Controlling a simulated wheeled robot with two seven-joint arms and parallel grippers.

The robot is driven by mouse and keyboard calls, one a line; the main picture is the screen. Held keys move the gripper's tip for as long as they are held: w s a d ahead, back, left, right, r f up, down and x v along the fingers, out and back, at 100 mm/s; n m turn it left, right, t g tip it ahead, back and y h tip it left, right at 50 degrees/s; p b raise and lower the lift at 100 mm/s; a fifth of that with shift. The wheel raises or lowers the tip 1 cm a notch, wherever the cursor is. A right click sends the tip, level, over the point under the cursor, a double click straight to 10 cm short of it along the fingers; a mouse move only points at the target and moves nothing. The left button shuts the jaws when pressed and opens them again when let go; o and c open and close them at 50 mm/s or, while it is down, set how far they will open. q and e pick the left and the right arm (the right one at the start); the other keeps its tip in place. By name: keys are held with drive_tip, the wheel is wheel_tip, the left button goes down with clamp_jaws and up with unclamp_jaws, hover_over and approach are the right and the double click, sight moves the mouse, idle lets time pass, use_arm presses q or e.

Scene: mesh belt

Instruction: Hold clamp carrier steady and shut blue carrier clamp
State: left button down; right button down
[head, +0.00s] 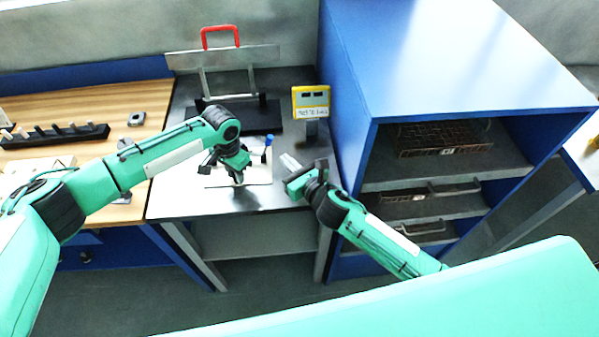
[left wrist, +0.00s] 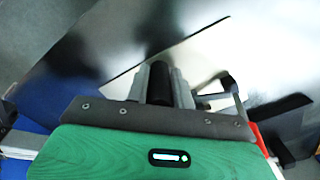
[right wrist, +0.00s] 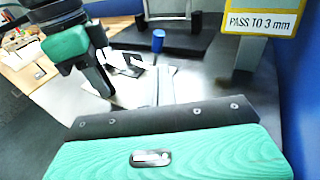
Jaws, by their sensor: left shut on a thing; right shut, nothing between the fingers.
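The clamp carrier (head: 258,174) is a pale plate on the grey bench. The blue carrier clamp handle (head: 268,140) stands upright at its back right; its blue tip (right wrist: 158,36) also shows in the right wrist view. My left gripper (head: 238,178) is over the carrier. In the left wrist view it is shut on a black round grip (left wrist: 158,84), apparently the carrier's, partly hidden by the gripper. My right gripper (head: 284,160) is shut and empty, right of the carrier and in front of the blue handle, apparently apart from it.
A yellow sign (head: 311,101) stands behind my right gripper. A black-based stand (head: 240,117) with a red handle (head: 220,37) is at the bench's back. A blue shelf unit (head: 350,150) with wire baskets closes off the right. A wooden table (head: 85,107) lies left.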

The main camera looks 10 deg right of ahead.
drive_tip(key=shift+r+x, duration=0.2)
drive_tip(key=shift+x, duration=0.65)
drive_tip(key=shift+r+x, duration=0.2)
drive_tip(key=shift+x, duration=0.6)
drive_tip(key=shift+r+x, duration=0.2)
drive_tip(key=shift+x, duration=0.65)
drive_tip(key=shift+w+a, duration=0.1)
drive_tip(key=a+n+g+h, duration=0.1)
drive_tip(key=a, duration=0.1)
drive_tip(key=a+r+n+h, duration=0.1)
drive_tip(key=n, duration=0.1)
drive_tip(key=shift+w+a+r+n+g, duration=0.25)
drive_tip(key=shift+a+n+g, duration=0.05)
drive_tip(key=shift+a+g, duration=0.1)
drive_tip(key=shift+r, duration=0.1)
